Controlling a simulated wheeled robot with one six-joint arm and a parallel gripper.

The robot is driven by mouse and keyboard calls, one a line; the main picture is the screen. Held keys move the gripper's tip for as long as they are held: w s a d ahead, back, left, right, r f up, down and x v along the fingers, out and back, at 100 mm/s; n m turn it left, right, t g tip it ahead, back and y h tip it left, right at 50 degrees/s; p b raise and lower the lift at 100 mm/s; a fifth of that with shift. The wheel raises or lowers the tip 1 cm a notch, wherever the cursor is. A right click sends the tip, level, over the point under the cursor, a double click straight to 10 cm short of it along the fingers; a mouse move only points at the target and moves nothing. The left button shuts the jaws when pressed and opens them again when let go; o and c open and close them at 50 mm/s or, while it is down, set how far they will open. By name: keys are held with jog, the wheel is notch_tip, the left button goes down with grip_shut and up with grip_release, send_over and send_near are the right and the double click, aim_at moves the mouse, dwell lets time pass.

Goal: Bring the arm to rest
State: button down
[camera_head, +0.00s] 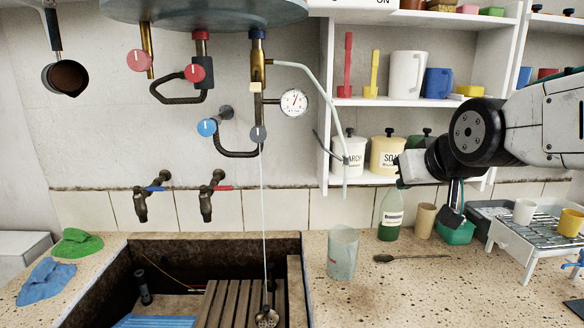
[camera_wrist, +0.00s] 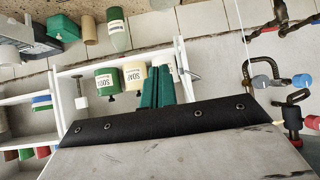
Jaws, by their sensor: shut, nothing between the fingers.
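My gripper (camera_wrist: 157,88) shows in the wrist view as two dark green fingers side by side. They are shut with nothing held between them, and they appear in front of the shelf with the labelled jars. In the head view my arm reaches in from the right edge, with its wrist raised above the right part of the counter, before the shelf's lower end. The fingers are hard to make out there. The green bottle (camera_head: 391,214) and the tan cup (camera_head: 425,220) stand near and below the wrist.
A cloudy beaker (camera_head: 342,254) and a spoon (camera_head: 410,258) are on the counter (camera_head: 400,295). A white rack (camera_head: 530,244) with cups stands at right. The shelf (camera_head: 325,110) holds jars and jugs. Pipes and a gauge (camera_head: 294,103) hang over the trough (camera_head: 92,292). The front counter is clear.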

jog(key=s+d+f+g, duration=0.1)
jog(key=s+f+g, duration=0.2)
jog(key=s, duration=0.5)
jog(key=s+d+f+m+g, duration=0.1)
jog(key=s+d+f+g, duration=0.1)
jog(key=s, duration=0.6)
jog(key=s+d+f+g+h, duration=0.1)
jog(key=s+f+g, duration=0.3)
jog(key=s, duration=0.4)
jog(key=shift+d+f, duration=0.6)
jog(key=shift+f, duration=0.25)
jog(key=shift+s, duration=0.15)
